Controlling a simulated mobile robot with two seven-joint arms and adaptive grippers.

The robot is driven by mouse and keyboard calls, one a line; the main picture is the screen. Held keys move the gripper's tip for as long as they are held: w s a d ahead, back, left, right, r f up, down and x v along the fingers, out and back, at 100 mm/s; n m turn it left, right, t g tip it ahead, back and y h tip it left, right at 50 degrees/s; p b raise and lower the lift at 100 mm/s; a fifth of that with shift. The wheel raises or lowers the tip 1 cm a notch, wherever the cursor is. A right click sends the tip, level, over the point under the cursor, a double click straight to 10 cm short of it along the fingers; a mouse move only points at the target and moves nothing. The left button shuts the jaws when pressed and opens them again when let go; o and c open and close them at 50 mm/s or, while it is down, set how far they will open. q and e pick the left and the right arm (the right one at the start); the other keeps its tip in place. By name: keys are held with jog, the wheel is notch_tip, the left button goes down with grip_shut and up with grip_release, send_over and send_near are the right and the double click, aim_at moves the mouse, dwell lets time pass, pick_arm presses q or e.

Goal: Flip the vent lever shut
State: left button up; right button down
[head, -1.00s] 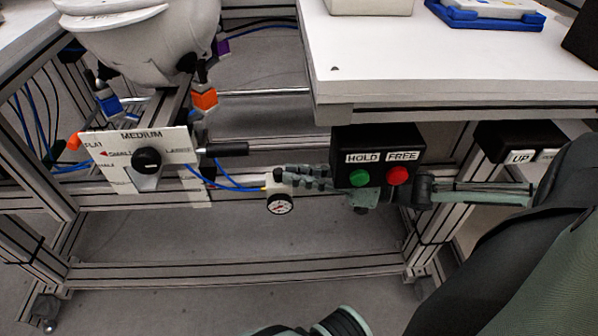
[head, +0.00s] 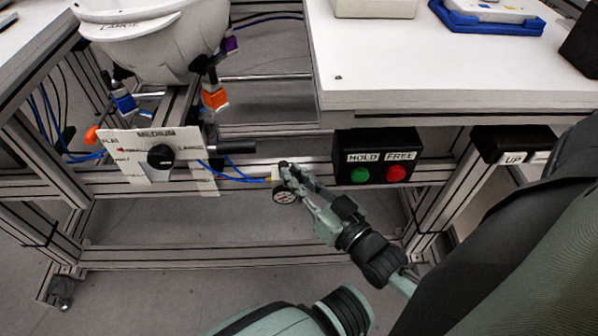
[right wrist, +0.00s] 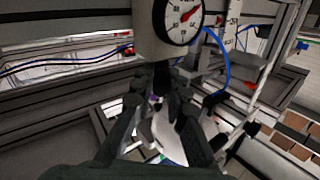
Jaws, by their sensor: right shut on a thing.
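The white valve body with a round pressure gauge (head: 284,197) sits on the frame rail at the middle of the head view. The gauge (right wrist: 184,20) is large at the top of the right wrist view, its red needle pointing up and right. My right gripper (head: 290,176) reaches up to the valve from the lower right. In the right wrist view its fingers (right wrist: 160,84) are closed around a small dark part just below the white body, which looks like the vent lever (right wrist: 162,74). The fingers hide most of it, so its angle is unclear. My left gripper is out of view.
A black box with green HOLD and red FREE buttons (head: 378,158) is right of the valve. A white panel with a black knob (head: 160,157) is at left, below a white helmet shell (head: 160,40). Blue tubes run to the valve. Space below the rail is open.

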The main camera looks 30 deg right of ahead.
jog(key=shift+a+m+h, duration=0.2)
jog(key=shift+m+h, duration=0.35)
jog(key=shift+h, duration=0.2)
jog(key=shift+a+m+h, duration=0.2)
jog(key=shift+m+h, duration=0.35)
jog(key=shift+h, duration=0.2)
jog(key=c, duration=1.5)
grip_release()
